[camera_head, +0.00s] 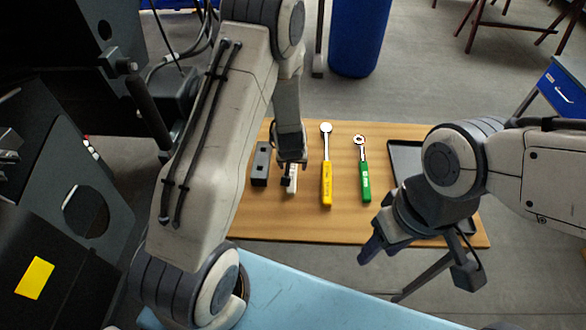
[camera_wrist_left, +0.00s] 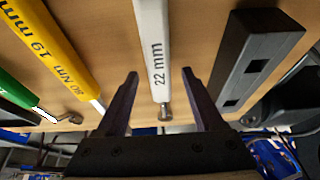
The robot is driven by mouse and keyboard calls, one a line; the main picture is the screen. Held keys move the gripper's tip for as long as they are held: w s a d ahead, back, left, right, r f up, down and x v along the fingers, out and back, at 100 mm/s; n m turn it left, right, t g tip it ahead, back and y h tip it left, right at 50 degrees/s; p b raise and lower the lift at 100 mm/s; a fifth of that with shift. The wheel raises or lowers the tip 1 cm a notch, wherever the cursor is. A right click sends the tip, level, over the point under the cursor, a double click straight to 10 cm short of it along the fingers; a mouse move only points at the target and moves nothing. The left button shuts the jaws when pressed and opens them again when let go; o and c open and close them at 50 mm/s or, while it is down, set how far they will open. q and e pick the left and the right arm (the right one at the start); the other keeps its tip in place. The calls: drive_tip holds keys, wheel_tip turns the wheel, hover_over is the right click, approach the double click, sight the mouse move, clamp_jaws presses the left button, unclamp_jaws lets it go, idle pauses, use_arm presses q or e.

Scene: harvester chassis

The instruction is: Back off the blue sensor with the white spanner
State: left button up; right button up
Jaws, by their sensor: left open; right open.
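The white spanner (camera_head: 291,184) lies on the wooden table, partly hidden under my left gripper (camera_head: 290,172) in the head view. In the left wrist view its white handle (camera_wrist_left: 153,40), marked 22 mm, runs between the spread fingers of my left gripper (camera_wrist_left: 160,74), which is open and not closed on it. The spanner's metal end shows between the fingers. My right gripper (camera_head: 372,243) is open and empty near the table's front edge at the right. I cannot make out the blue sensor in either view.
On the wooden table (camera_head: 400,225), a black block (camera_head: 261,164) lies left of the spanner. A yellow-handled tool (camera_head: 326,183) and a green-handled tool (camera_head: 365,183) lie to the right, before a dark tray (camera_head: 405,155). Dark machinery (camera_head: 60,170) fills the left side.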

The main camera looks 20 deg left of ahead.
use_arm(q)
drive_tip(key=shift+w+f, duration=0.1)
drive_tip(key=shift+f, duration=0.1)
clamp_jaws()
idle(1.3)
